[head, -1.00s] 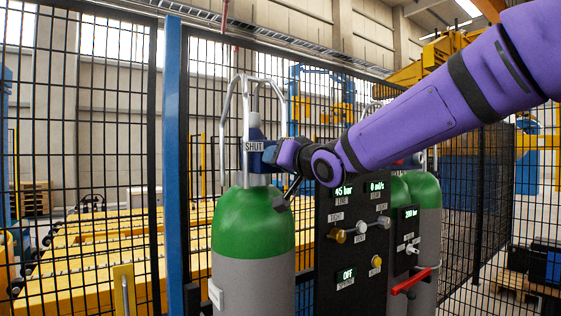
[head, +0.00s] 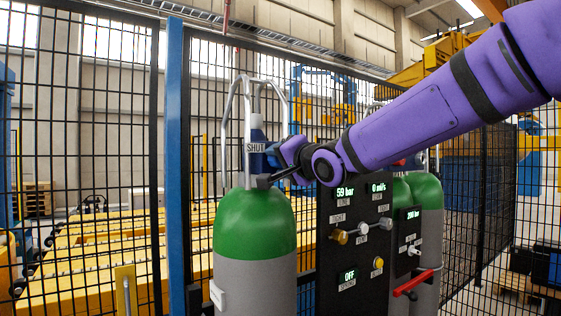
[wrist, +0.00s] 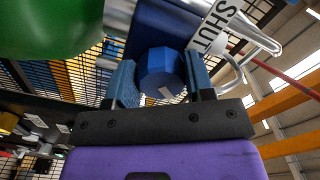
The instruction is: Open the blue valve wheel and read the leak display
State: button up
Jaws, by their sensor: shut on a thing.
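The blue valve wheel (wrist: 161,72) sits between the two fingers of my gripper (wrist: 160,84) in the wrist view, and the gripper is shut on it. In the head view my gripper (head: 277,155) is at the valve on top of the green-shouldered cylinder (head: 255,217), and the wheel is mostly hidden behind it. A tag reading SHUT (head: 256,147) hangs on the valve; it also shows in the wrist view (wrist: 214,28). The black panel (head: 338,228) stands right of the cylinder. Its displays read 59 bar (head: 345,193) and 0 ml/s (head: 378,187), the latter in small print.
A metal guard frame (head: 229,115) rises around the valve. Small knobs (head: 339,237) and an OFF display (head: 348,276) are on the panel. Another green cylinder (head: 426,192) and a red handle (head: 412,284) are to the right. Black mesh fencing (head: 90,120) stands behind.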

dwell(0.4)
jog(key=o, duration=0.9)
jog(key=v, duration=1.1)
jog(key=shift+w, duration=0.1)
